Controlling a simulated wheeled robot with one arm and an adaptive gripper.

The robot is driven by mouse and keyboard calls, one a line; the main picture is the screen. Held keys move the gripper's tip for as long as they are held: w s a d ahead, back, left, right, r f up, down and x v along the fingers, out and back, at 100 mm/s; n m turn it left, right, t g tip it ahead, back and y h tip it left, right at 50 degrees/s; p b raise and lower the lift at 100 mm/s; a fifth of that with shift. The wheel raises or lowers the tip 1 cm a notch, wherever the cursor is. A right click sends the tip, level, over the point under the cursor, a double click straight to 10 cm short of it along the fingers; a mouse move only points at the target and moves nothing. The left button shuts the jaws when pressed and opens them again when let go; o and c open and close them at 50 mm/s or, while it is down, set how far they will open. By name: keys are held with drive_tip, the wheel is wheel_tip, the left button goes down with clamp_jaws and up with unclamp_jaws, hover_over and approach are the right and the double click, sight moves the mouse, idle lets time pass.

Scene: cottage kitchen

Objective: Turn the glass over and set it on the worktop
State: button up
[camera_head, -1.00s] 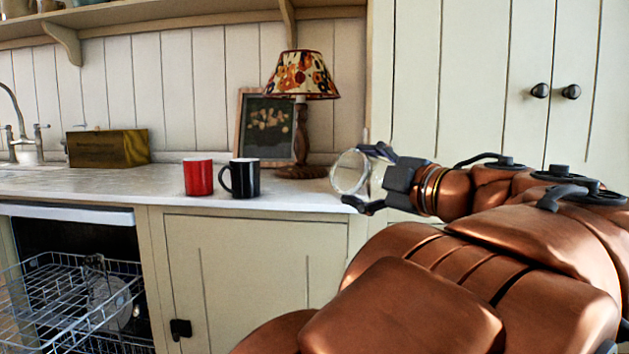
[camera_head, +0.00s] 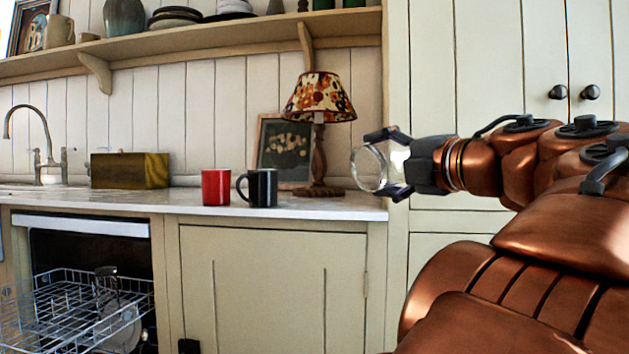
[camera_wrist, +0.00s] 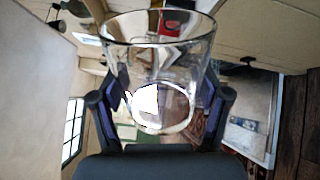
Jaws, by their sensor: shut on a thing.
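A clear glass (camera_head: 369,168) is held on its side by my gripper (camera_head: 392,163), with a round end facing left in the head view. The two dark fingers are shut on its sides. The glass is in the air near the right end of the pale worktop (camera_head: 330,208), apart from its surface. In the wrist view the glass (camera_wrist: 158,60) sits between the fingers of my gripper (camera_wrist: 160,108). Its wide round end is at the top and a smaller bright round end is between the fingers.
A red mug (camera_head: 216,187) and a black mug (camera_head: 262,188) stand on the worktop. A lamp (camera_head: 319,140), a framed picture (camera_head: 283,150) and a wooden box (camera_head: 130,170) stand behind. An open dishwasher rack (camera_head: 75,305) is below left. Worktop near its front right edge is clear.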

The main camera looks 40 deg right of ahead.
drive_tip(key=shift+r, duration=0.1)
drive_tip(key=n, duration=0.6)
drive_tip(key=shift+n, duration=0.4)
drive_tip(key=shift+n, duration=0.5)
drive_tip(key=n, duration=0.4)
drive_tip(key=shift+n, duration=1)
drive_tip(key=shift+n, duration=0.8)
